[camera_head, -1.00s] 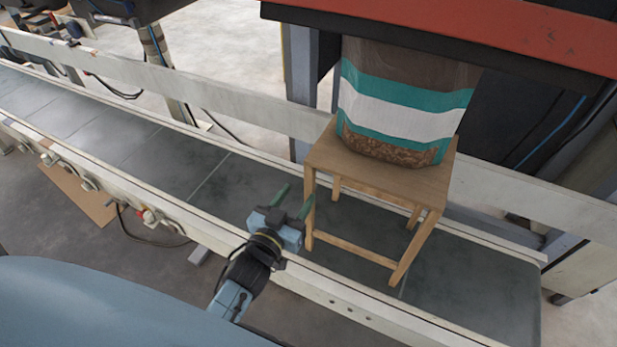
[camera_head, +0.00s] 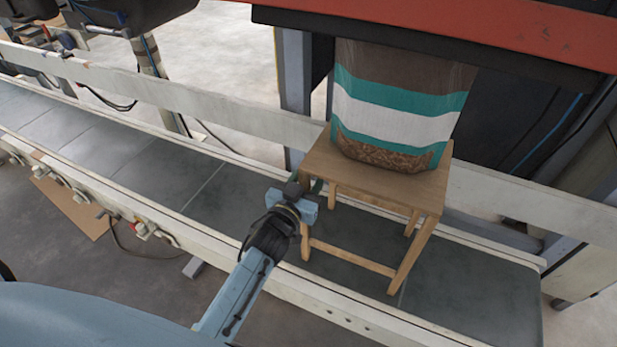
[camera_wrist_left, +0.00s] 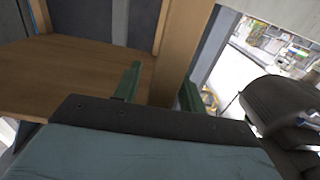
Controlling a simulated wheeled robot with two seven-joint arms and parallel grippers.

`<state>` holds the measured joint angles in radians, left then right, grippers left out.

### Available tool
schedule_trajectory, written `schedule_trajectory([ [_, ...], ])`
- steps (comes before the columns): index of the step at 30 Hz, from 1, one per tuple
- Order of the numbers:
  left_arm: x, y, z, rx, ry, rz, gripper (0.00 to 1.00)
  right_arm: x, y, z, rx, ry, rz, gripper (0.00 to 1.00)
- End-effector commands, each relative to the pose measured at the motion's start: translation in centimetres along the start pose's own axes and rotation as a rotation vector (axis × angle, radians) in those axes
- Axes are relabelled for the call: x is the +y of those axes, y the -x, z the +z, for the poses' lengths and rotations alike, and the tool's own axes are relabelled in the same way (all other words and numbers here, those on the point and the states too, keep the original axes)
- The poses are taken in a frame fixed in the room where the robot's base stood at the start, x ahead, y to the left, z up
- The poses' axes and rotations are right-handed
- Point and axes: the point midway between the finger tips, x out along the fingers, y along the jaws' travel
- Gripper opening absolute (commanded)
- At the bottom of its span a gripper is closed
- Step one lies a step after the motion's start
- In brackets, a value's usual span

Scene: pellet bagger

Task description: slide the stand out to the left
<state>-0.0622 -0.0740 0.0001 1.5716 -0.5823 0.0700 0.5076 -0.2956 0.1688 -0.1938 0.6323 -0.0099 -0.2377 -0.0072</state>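The stand is a wooden stool (camera_head: 425,187) standing upright on the grey conveyor belt. A bag of pellets (camera_head: 392,117) with teal and white bands sits on its top, the bag's upper end hidden behind the red-edged machine. My left gripper (camera_head: 307,187) is at the stand's left front leg, just below the seat. In the left wrist view its two green fingers (camera_wrist_left: 160,92) are apart, one on either side of a wooden leg (camera_wrist_left: 182,45); a gap shows at the left finger. Part of the fingers is hidden in the head view. My right gripper is not in view.
The belt (camera_head: 140,160) runs clear to the left of the stand. A white near rail (camera_head: 180,228) and a pale far guard rail (camera_head: 220,117) border it. The red and black machine beam (camera_head: 450,35) hangs over the bag.

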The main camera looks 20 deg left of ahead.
Motion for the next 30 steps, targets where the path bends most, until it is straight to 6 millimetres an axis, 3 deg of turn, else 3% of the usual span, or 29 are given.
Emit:
schedule_trajectory([
  [1, -0.01, 0.02, 0.0, 0.0, 0.0, 0.0, 0.34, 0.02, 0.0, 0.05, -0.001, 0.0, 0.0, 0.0],
  [9, 0.0, 0.03, 0.01, 0.0, 0.0, 0.0, 0.0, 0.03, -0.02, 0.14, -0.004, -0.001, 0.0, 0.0],
  [30, 0.01, 0.04, 0.02, 0.0, 0.0, 0.0, 0.0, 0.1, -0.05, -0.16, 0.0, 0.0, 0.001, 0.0],
])
